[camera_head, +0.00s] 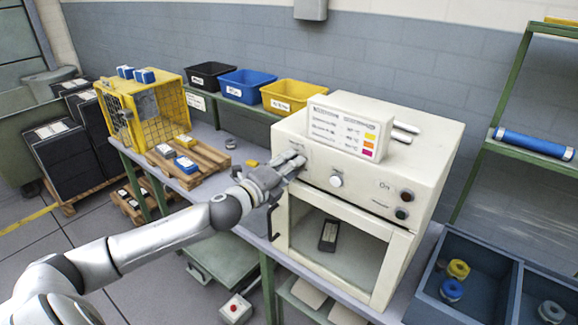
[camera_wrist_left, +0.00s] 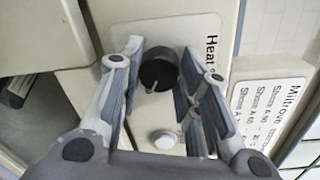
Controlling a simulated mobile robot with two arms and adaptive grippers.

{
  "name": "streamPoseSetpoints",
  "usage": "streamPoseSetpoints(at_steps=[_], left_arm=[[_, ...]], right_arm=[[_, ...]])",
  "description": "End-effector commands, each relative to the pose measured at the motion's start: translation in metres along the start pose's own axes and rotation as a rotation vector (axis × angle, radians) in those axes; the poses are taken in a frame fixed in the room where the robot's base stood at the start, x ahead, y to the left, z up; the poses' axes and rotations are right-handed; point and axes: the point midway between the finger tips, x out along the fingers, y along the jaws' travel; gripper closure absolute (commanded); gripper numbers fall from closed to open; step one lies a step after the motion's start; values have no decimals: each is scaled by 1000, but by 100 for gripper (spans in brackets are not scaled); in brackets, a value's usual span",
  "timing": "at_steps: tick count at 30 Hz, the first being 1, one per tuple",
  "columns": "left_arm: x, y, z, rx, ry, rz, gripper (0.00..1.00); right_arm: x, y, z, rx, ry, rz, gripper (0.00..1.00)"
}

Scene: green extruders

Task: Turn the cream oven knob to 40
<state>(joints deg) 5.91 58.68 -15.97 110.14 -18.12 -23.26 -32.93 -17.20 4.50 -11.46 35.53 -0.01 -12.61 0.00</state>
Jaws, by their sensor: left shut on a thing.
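The cream oven (camera_head: 435,145) stands on the bench in the head view. My left gripper (camera_head: 297,163) is at the left end of its front panel. In the left wrist view, my left gripper (camera_wrist_left: 162,58) is shut on a black round knob (camera_wrist_left: 157,70) beside the "Heat" label. A small light pointer shows on that knob's lower edge. The scale marks around it cannot be read. A white round knob (camera_wrist_left: 165,139) lies apart, below the black one; it also shows in the head view (camera_head: 336,181). The black knob is hidden by my gripper there. My right gripper is not in view.
A sign board (camera_head: 345,128) stands on the oven. Its glazed door has a dark handle (camera_head: 271,222) below my gripper. Round buttons (camera_head: 402,213) sit at the panel's right. A yellow cage (camera_head: 150,105) and coloured bins (camera_head: 245,85) stand left; a blue crate (camera_head: 470,290) is right.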

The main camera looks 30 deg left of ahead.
Motion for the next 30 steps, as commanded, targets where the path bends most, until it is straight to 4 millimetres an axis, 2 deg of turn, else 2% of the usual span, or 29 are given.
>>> streamPoseSetpoints(at_steps=[1,6,19,30], left_arm=[[0,0,0,0,0,0,67],[0,0,0,-1,0,0,46],[-4,1,0,-2,1,2,46],[-38,2,-1,-2,2,3,46]], right_arm=[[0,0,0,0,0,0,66],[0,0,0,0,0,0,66],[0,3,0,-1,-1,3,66],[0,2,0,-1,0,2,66]])
